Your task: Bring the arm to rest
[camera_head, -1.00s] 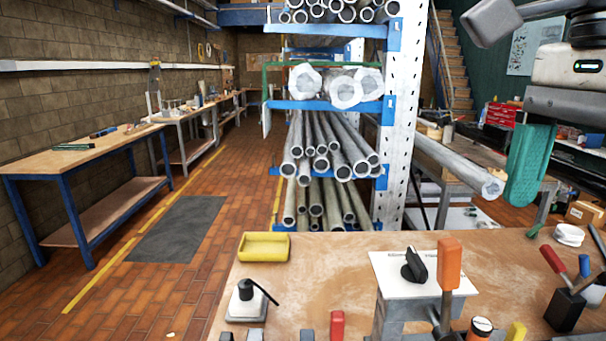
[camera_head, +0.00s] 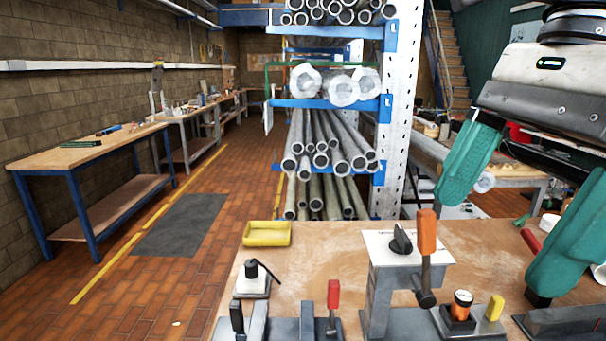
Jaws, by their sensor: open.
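My gripper (camera_head: 494,244) is at the right side of the head view, with two teal fingers hanging below its white and grey body. The fingers are spread wide apart with nothing between them, so it is open and empty. It is tilted and appears above the right part of the wooden workbench (camera_head: 325,250). The right finger is partly cut off by the picture's edge. The rest of my arm is mostly out of view.
On the bench stand an orange-handled lever (camera_head: 427,235), a white-topped block with a black knob (camera_head: 401,240), a red-handled lever (camera_head: 333,296), a yellow tray (camera_head: 267,233) and a black-handled fixture (camera_head: 254,279). A pipe rack (camera_head: 397,110) stands behind. The floor at left is open.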

